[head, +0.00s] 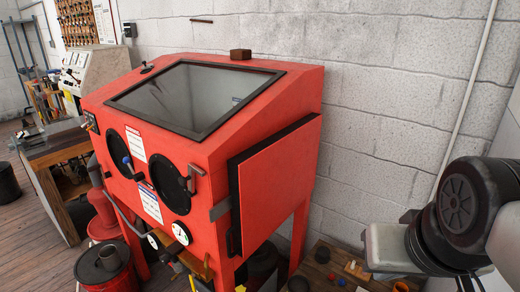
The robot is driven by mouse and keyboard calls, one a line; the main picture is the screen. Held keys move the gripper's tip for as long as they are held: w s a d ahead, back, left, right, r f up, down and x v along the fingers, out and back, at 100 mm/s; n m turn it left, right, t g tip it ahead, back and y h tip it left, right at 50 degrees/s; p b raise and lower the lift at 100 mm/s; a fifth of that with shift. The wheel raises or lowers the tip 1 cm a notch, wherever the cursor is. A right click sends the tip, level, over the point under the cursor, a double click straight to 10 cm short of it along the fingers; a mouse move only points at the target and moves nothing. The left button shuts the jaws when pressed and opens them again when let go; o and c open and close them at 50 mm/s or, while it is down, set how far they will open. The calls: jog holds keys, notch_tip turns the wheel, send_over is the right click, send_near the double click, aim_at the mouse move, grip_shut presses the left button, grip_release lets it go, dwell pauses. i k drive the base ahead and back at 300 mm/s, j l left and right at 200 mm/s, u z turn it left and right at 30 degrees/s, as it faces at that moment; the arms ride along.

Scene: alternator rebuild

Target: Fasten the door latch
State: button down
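The red blast cabinet (215,150) stands against the wall in the head view. Its side door (280,182) is a red panel with a dark edge on the cabinet's right side. The panel stands out from the cabinet wall; I cannot tell whether it is fully closed. A small grey piece (220,210), which looks like the latch, sits at the front corner beside the door's near edge. I cannot tell if it is engaged. Part of my arm shows at the right, apart from the door. My gripper's fingertips cannot be made out.
A low wooden surface (325,268) with small parts lies right of the cabinet. A red bucket (103,265) stands in front at the left. A workbench (58,146) is farther left. A pipe (468,95) runs down the block wall. Space beside the door's upper part looks clear.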

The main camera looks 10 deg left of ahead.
aim_at(192, 168)
jog(key=u, duration=1.3)
